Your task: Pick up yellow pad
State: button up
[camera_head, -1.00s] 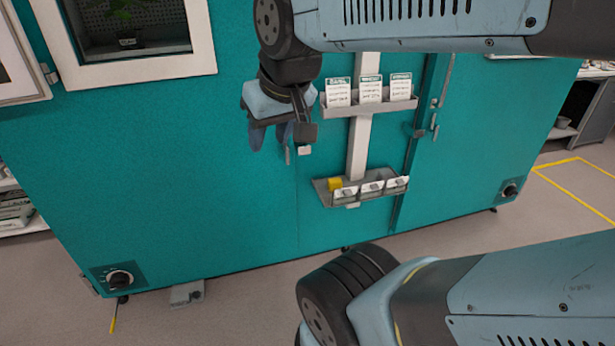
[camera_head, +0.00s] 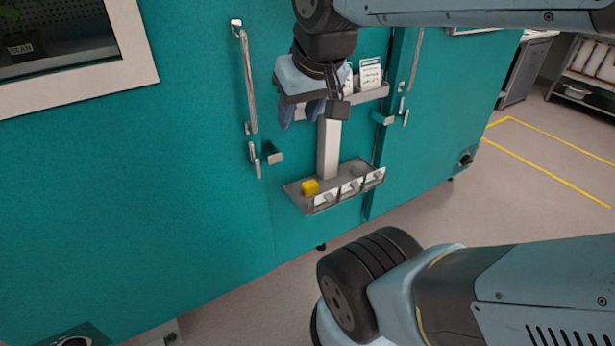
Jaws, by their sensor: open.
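The yellow pad (camera_head: 310,187) is a small yellow block at the left end of a grey shelf tray (camera_head: 290,190). The tray is fixed low on a white post on the front of a teal chamber. My gripper (camera_head: 301,112) hangs above the tray, in front of the upper card rack. It points down, open and empty, and appears apart from the pad.
Grey pieces with white labels sit to the right of the pad in the tray. The upper rack (camera_head: 372,92) holds cards. Metal door handles (camera_head: 246,80) stick out of the teal chamber (camera_head: 180,200). Open floor with yellow lines (camera_head: 545,165) lies at right.

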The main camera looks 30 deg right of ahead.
jog(key=shift+w, duration=0.15)
jog(key=shift+o, duration=0.3)
jog(key=shift+o, duration=0.8)
jog(key=shift+w, duration=0.1)
jog(key=shift+o, duration=0.8)
jog(key=shift+w+f, duration=0.1)
jog(key=shift+w, duration=0.25)
jog(key=o, duration=0.7)
jog(key=shift+g+h, duration=0.3)
jog(key=shift+h, duration=0.1)
jog(key=w+d+f, duration=0.1)
jog(key=w, duration=0.3)
jog(key=w+d+f, duration=0.2)
jog(key=w, duration=0.1)
jog(key=w+d+f, duration=0.1)
jog(key=w+f, duration=0.1)
jog(key=w, duration=0.2)
jog(key=shift+w+d, duration=0.3)
jog(key=shift+d, duration=0.05)
jog(key=shift+c, duration=0.2)
send_over(311, 184)
jog(key=s, duration=0.4)
notch_tip(311, 184, down, 35)
jog(key=shift+y, duration=0.4)
jog(key=shift+s+x, duration=0.2)
jog(key=shift+x, duration=3)
jog(key=shift+s+x, duration=0.2)
jog(key=shift+x, duration=2.95)
